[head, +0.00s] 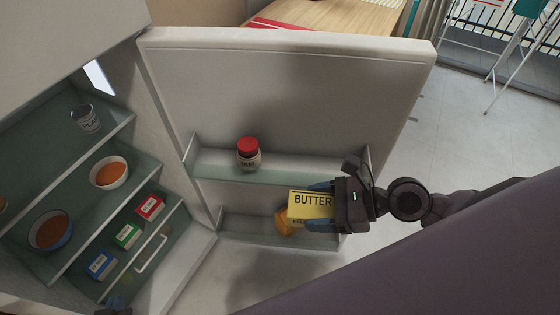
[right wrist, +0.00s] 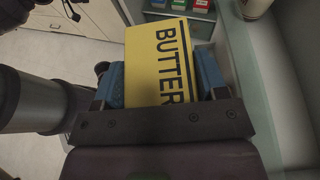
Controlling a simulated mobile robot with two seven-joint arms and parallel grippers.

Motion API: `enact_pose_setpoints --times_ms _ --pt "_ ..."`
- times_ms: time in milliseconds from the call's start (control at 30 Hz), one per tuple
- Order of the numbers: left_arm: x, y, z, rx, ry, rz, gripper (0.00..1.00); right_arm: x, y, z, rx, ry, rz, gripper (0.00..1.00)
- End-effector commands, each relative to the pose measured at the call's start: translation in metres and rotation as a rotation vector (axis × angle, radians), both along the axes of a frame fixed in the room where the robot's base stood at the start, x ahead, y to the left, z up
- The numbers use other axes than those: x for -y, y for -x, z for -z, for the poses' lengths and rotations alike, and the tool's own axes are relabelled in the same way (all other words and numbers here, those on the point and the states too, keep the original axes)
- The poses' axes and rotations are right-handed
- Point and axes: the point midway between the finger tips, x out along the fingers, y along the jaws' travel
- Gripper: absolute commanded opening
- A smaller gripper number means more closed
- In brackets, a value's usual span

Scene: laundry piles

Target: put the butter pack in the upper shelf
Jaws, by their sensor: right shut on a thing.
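The yellow butter pack (head: 308,206) is held in my right gripper (head: 320,208), in front of the lower part of the open fridge door. My right gripper's blue fingers are shut on it; in the right wrist view the butter pack (right wrist: 157,62) stands up between the fingers (right wrist: 160,88). My left gripper (head: 116,303) barely shows at the bottom left edge, and its opening cannot be told. The fridge's upper shelf (head: 52,137) is at the left and holds a glass. Below it another shelf (head: 82,210) holds bowls.
A red-lidded jar (head: 248,153) stands in the upper door rack (head: 300,166). An orange-yellow item (head: 284,222) is in the lower door rack (head: 255,230). Red, green and blue boxes (head: 128,236) sit low in the fridge. Open floor lies right of the door.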

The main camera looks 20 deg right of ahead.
Motion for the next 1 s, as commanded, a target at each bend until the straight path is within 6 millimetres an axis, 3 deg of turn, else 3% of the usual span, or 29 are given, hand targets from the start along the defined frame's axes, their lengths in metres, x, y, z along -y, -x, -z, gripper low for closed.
enact_pose_setpoints --times_ms 67,167,1000 --pt "0.000 -0.001 -0.005 0.002 -0.001 0.001 0.00 -0.001 0.011 -0.003 -0.005 -0.004 -0.007 0.35" --pt "-0.001 -0.001 -0.003 0.002 -0.002 0.001 0.00 0.001 0.009 -0.003 -0.004 -0.004 -0.011 0.35" --pt "-0.001 0.001 0.023 -0.010 -0.003 0.002 0.00 0.083 -0.149 -0.002 -0.004 -0.006 -0.008 0.35"
